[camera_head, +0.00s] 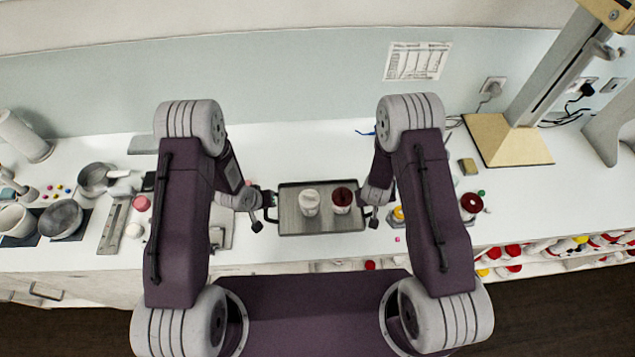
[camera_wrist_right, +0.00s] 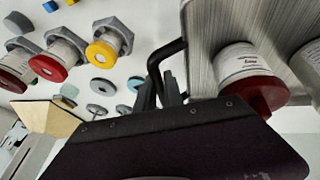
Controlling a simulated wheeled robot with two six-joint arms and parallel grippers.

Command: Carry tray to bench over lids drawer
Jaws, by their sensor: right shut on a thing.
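A grey rectangular tray (camera_head: 322,226) is level between my two arms, over the front part of the white bench. It carries a jar with a white top (camera_head: 309,203) and a jar with a dark red lid (camera_head: 342,200). My right gripper (camera_head: 374,213) is shut on the tray's black right handle, which also shows in the right wrist view (camera_wrist_right: 158,62). My left gripper (camera_head: 262,212) is at the tray's left handle; its jaws are too small to read. I cannot tell whether the tray touches the bench. Lids (camera_head: 512,260) in several colours fill an open drawer at the lower right.
Pans (camera_head: 62,219), a scale (camera_head: 113,225) and small pots crowd the bench at left. A wooden-based stand (camera_head: 508,140) is at the back right. The bench behind the tray is mostly clear.

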